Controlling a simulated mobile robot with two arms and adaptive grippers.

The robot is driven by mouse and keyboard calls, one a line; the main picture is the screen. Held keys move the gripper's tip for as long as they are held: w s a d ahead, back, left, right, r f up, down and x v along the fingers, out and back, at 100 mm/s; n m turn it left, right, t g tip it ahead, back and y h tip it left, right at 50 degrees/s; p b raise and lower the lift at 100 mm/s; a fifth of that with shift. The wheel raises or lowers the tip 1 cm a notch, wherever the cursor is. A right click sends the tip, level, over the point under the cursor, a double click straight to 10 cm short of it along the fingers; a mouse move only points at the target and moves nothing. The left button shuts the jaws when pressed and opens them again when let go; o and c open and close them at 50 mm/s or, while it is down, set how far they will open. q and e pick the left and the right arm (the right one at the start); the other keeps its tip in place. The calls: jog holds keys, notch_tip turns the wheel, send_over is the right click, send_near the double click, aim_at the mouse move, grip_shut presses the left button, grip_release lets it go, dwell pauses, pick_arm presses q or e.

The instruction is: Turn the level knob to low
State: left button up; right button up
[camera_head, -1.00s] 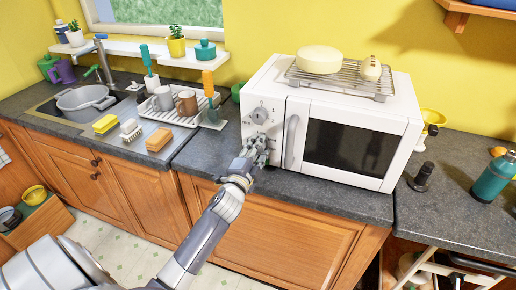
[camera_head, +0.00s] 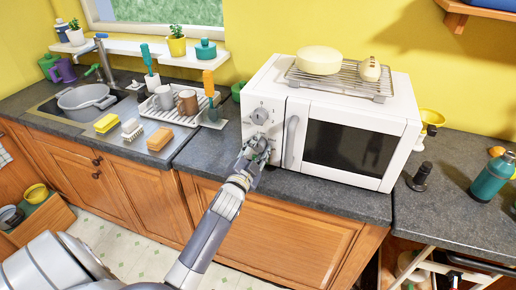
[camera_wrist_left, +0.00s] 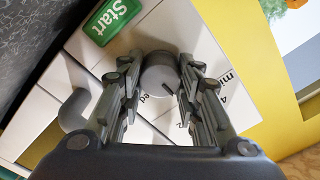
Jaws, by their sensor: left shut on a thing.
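The white microwave (camera_head: 352,115) stands on the counter with a control panel on its left side. A round upper knob (camera_head: 259,116) shows uncovered on the panel. My left gripper (camera_head: 259,143) is at the panel's lower part, hiding the lower knob in the head view. In the left wrist view, its fingers are shut around the sides of a round grey knob (camera_wrist_left: 158,77). A dark mark on the knob points toward the picture's lower right. Print ending in "ed" is partly hidden below it. A green Start button (camera_wrist_left: 110,18) is beside it. My right gripper is not in view.
The microwave door handle (camera_head: 291,141) is close to the right of my gripper. A wire rack (camera_head: 345,80) with a round pale item lies on top. A dish rack (camera_head: 178,110) with mugs is at left. The counter (camera_head: 215,150) is clear left of the microwave.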

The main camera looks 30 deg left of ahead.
pick_arm(q)
jog(key=o, duration=1)
jog(key=shift+o, duration=0.2)
jog(key=v, duration=1.2)
jog(key=shift+a+f, duration=0.1)
